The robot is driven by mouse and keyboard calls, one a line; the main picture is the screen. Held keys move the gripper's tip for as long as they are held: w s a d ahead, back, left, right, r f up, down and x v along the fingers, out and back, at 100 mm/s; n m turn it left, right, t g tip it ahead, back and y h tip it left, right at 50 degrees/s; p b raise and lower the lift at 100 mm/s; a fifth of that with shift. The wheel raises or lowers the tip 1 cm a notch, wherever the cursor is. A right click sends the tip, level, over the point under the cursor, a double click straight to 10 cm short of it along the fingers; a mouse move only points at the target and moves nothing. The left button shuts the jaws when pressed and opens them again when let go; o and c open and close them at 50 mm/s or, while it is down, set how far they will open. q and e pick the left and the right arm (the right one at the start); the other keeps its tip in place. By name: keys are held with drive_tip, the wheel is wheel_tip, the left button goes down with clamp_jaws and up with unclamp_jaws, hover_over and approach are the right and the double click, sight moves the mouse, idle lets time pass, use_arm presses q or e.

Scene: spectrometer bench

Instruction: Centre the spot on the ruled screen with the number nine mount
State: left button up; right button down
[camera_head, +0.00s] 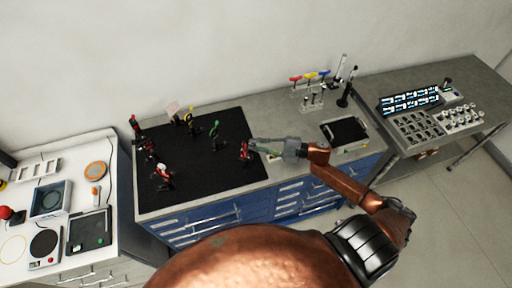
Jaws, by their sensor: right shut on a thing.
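My right gripper (262,147) reaches in from the right over the right edge of the black breadboard (210,172). It is shut on a small red and dark mount (244,151) standing near that edge. Several other small mounts stand on the board, among them a green one (214,133), a yellow one (190,115) and a red and white one (162,174). A pale card (173,108), perhaps the ruled screen, stands at the back. Its ruling, any light spot and the mount numbers are too small to read. My left gripper is out of view.
A rack of red, blue and yellow-handled tools (311,92) and a dark tray (345,130) are on the bench right of the board. A white bench (75,160) with instruments is at left. A side table (470,85) with a panel is at right.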

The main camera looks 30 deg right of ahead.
drive_tip(key=shift+n+b, duration=1.6)
drive_tip(key=shift+n, duration=0.7)
drive_tip(key=c, duration=1.9)
unclamp_jaws()
drive_tip(key=shift+c, duration=0.2)
drive_tip(key=v, duration=1.2)
